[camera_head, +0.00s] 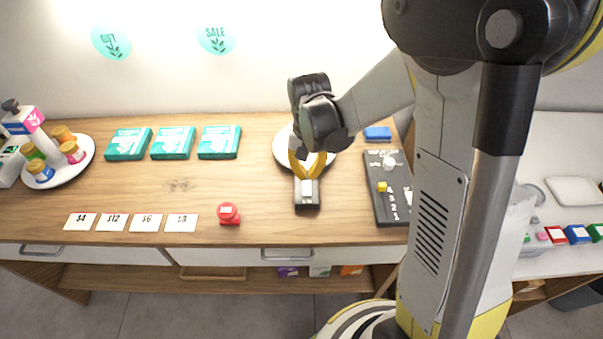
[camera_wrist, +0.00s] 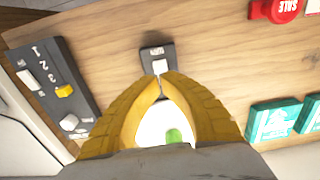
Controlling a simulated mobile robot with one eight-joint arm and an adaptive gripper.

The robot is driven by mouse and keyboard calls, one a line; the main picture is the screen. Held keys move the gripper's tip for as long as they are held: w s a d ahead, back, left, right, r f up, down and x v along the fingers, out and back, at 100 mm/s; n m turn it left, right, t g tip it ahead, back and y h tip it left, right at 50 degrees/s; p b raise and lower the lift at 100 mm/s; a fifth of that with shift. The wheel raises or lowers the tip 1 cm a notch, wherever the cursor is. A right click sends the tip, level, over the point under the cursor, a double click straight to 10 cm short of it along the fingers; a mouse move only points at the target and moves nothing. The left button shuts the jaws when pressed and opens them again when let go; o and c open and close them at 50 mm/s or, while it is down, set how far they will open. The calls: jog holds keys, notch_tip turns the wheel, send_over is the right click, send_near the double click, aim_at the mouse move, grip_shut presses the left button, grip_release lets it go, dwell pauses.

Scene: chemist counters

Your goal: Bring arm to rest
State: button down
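My gripper (camera_head: 307,166) has yellow fingers and hangs over the wooden counter (camera_head: 258,150), in front of a white plate (camera_head: 283,150). In the wrist view its yellow fingertips (camera_wrist: 161,78) meet or nearly meet, with a gap further back between the fingers. Nothing shows held at the tips. A small dark device with a white switch (camera_head: 307,195) lies on the counter just beyond the fingertips; it also shows in the wrist view (camera_wrist: 158,58). Whether the fingertips touch it cannot be told. Through the finger gap the plate shows with a green item (camera_wrist: 174,136) on it.
A dark panel with numbers and a yellow slider (camera_head: 376,205) lies right of my gripper. A red SALE button (camera_head: 228,213), price cards (camera_head: 146,222) and teal boxes (camera_head: 172,143) lie left. A plate of bottles (camera_head: 84,165) stands far left. A blue box (camera_head: 377,133) lies behind the panel.

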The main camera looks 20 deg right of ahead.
jog(key=s+r+n+t+b, duration=0.3)
jog(key=s+r+t+b, duration=0.2)
jog(key=s+r, duration=0.6)
jog(key=shift+s+r+n+t, duration=0.2)
jog(key=shift+s+n+t, duration=0.1)
jog(key=shift+s+t, duration=0.7)
